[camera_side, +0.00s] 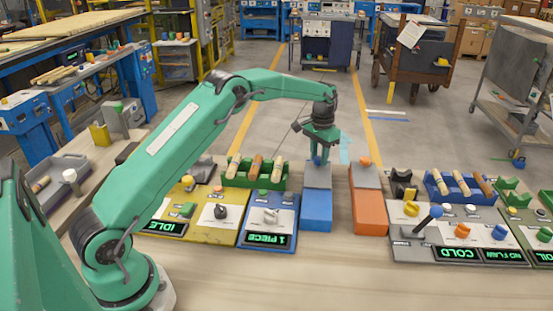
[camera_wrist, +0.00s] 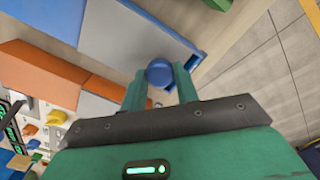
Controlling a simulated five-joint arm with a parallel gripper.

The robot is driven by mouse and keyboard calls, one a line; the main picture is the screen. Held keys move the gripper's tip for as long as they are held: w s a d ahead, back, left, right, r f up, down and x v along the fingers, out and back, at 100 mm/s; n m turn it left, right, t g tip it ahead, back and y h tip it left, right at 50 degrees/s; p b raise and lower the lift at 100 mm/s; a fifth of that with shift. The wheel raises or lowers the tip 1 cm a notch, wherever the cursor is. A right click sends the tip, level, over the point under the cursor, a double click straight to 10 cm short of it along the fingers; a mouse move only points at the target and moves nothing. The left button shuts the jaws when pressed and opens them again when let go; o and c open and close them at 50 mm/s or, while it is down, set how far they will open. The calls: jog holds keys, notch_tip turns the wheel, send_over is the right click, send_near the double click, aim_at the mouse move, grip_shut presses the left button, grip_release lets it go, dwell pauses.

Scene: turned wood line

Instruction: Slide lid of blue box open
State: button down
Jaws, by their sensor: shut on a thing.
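The blue box (camera_side: 316,212) stands on the bench in the side view, with a grey lid (camera_side: 317,178) on its far part. The lid carries a round blue knob (camera_wrist: 160,72) near its end in the wrist view. My gripper (camera_side: 318,154) is over the far end of the lid, with its two fingers shut on the knob, one on each side. In the wrist view the grey lid (camera_wrist: 125,35) spreads beyond the fingers, and a blue box edge (camera_wrist: 197,62) shows beside it.
An orange box (camera_side: 369,212) with a grey lid and orange knob (camera_side: 364,161) stands close on the right. A green rack (camera_side: 238,178) of wooden pieces is on the left. A blue panel (camera_side: 268,222) is at front left; a grey panel (camera_side: 410,245) with a lever is right.

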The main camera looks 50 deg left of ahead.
jog(key=shift+s+d+r, duration=0.1)
jog(key=shift+s+d, duration=3.95)
jog(key=shift+d, duration=0.2)
jog(key=c, duration=1.1)
grip_release()
jog(key=shift+o, duration=0.2)
jog(key=shift+a, duration=0.1)
notch_tip(320, 180, up, 8)
jog(key=shift+s, duration=0.1)
